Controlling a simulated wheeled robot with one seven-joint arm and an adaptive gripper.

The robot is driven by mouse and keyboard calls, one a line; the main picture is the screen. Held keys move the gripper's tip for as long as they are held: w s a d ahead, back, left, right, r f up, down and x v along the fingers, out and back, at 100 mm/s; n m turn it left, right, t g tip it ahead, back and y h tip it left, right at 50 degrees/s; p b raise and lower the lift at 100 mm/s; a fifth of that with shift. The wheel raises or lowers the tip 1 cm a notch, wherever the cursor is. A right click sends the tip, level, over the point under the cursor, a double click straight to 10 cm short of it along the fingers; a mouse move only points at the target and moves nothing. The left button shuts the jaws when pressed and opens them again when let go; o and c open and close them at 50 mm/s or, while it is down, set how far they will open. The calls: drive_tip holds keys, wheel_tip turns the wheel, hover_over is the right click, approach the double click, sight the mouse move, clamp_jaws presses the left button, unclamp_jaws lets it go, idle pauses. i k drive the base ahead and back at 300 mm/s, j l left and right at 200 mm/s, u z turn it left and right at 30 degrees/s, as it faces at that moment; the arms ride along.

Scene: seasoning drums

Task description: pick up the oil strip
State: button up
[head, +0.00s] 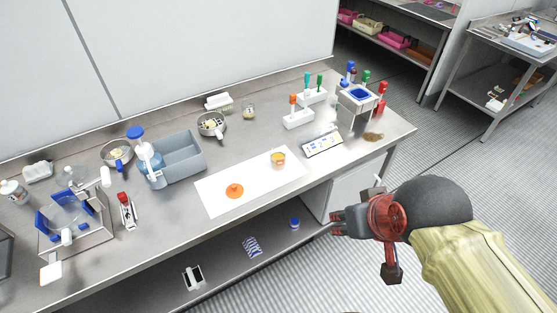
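I cannot make out for sure which thing is the oil strip; a thin strip is too small to tell at this size. A flat white card or panel with blue markings (322,146) lies at the right part of the steel table's front edge. A striped blue and white item (252,246) lies on the lower shelf. My gripper (336,222) is in front of the table at the right, below the tabletop edge in the picture and apart from these things. Its dark fingers point left. I see nothing held, but the gap between the fingers is not clear.
The steel table (300,190) holds a white board (215,207) with an orange disc (235,190) and a small orange-filled cup (278,159). Behind are a grey-blue bin (185,155), pans and coloured-handled tools in stands. A white-and-black item (193,277) and blue-lidded jar (295,223) are on the shelf.

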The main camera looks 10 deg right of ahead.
sight(292, 96)
drive_tip(key=i+l, duration=0.15)
drive_tip(key=i, duration=0.35)
drive_tip(key=i+l, duration=0.2)
drive_tip(key=i, duration=0.3)
drive_tip(key=i+l, duration=0.15)
drive_tip(key=i, duration=0.4)
